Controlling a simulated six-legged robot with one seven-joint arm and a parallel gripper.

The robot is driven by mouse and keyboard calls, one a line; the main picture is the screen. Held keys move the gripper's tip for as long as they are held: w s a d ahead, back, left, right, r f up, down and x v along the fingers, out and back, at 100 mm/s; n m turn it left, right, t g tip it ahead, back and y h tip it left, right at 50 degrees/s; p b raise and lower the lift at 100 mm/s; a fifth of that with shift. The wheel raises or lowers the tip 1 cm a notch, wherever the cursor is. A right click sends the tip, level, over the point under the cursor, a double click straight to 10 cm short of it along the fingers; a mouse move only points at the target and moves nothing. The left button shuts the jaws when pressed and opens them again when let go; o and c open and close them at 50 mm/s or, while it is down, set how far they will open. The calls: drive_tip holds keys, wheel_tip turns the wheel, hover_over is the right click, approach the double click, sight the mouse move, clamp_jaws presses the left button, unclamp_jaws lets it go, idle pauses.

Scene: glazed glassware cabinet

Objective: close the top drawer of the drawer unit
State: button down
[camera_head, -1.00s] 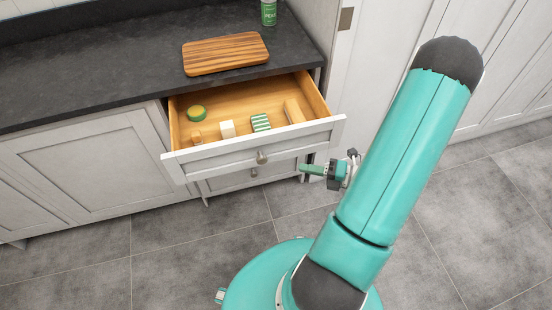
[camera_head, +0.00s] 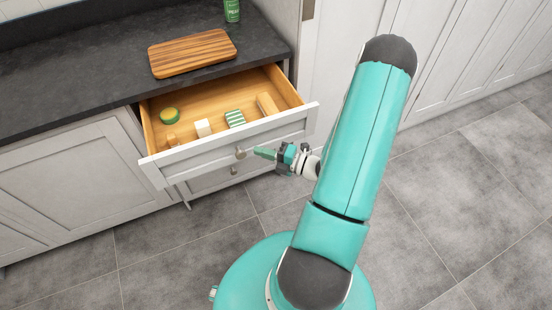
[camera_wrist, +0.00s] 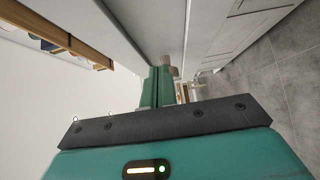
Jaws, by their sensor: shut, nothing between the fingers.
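The top drawer (camera_head: 205,152) of the drawer unit stands pulled out, with its white front and a round knob (camera_head: 240,153). Inside it lie a round green-and-yellow item (camera_head: 169,115), a striped item (camera_head: 235,118), a white block (camera_head: 203,127) and wooden pieces. My gripper (camera_head: 260,153) is shut and empty, close to the right of the knob in front of the drawer front; I cannot tell whether it touches. In the wrist view the green fingers (camera_wrist: 158,85) are together, beside the pale drawer front (camera_wrist: 125,35), with the knob (camera_wrist: 168,72) just beyond their tips.
A lower drawer (camera_head: 215,180) with a knob sits below, shut. White cabinets flank the unit. The grey tiled floor (camera_head: 430,200) is clear at the right.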

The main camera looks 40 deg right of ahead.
drive_tip(key=shift+w+d, duration=0.2)
drive_tip(key=shift+w, duration=0.4)
drive_tip(key=shift+w+d, duration=0.2)
drive_tip(key=shift+w, duration=0.4)
